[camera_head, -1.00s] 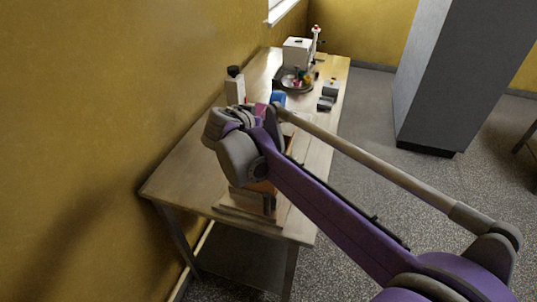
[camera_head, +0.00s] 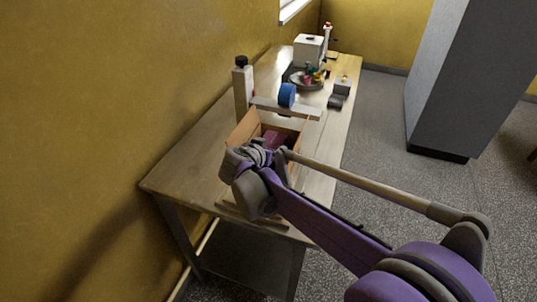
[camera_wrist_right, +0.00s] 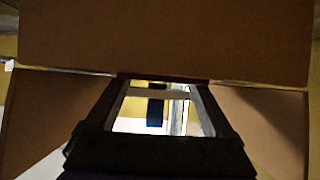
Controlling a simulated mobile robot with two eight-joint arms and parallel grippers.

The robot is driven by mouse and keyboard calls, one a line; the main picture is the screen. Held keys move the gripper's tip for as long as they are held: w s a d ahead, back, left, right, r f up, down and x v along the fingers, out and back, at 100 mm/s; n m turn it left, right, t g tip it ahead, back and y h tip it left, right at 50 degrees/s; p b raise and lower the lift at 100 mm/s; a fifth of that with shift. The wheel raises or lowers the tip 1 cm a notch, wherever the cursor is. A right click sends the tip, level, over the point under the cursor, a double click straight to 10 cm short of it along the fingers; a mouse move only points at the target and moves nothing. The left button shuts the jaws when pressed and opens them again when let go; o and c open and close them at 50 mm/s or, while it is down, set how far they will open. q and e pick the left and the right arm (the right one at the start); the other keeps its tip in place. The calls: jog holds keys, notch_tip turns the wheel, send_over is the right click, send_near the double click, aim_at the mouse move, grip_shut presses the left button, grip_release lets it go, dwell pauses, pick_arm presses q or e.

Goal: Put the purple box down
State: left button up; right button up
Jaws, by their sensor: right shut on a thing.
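My right gripper (camera_head: 267,146) is shut on the purple box (camera_head: 275,138), a small dark purple block. It is at the open top of a brown cardboard carton (camera_head: 243,129) on the wooden table. The purple box shows within the carton's opening; I cannot tell whether it touches the bottom. My wrist and arm hide the carton's near side. In the right wrist view my gripper's fingers (camera_wrist_right: 160,88) have brown carton panels (camera_wrist_right: 165,40) above and to the right, and the purple box is hardly visible there. My left gripper is not in view.
Farther back are a tray of small coloured things (camera_head: 308,78) and a white machine (camera_head: 309,49). The yellow wall borders the table's left.

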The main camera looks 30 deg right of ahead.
notch_tip(320, 180, down, 3)
jog(key=shift+w+r, duration=0.15)
jog(key=o, duration=1.3)
jog(key=shift+r, duration=0.1)
jog(key=v, duration=1.2)
